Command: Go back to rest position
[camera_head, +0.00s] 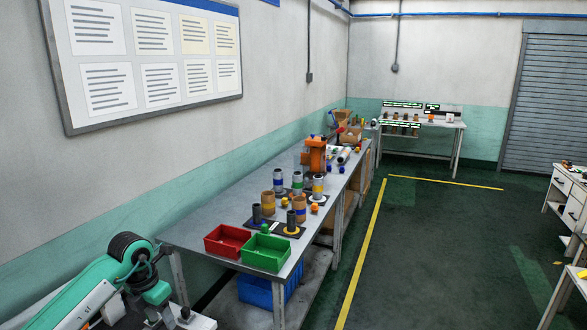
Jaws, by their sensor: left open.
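My left arm (92,292), teal and white with black joints, comes in at the lower left and is folded low beside the near end of the long bench. My left gripper (186,318) is at the bottom edge, partly cut off by the frame; it is open, and nothing shows in it. It is apart from the bench and its objects. My right arm and gripper are not in view. An orange machine (316,155) stands on the bench toward its far end.
The long grey bench (215,215) runs along the left wall. Near its front stand a red bin (228,240), a green bin (266,252) and several spools. A blue crate (256,290) sits below. Open floor lies right of the yellow line (361,255); white carts stand far right.

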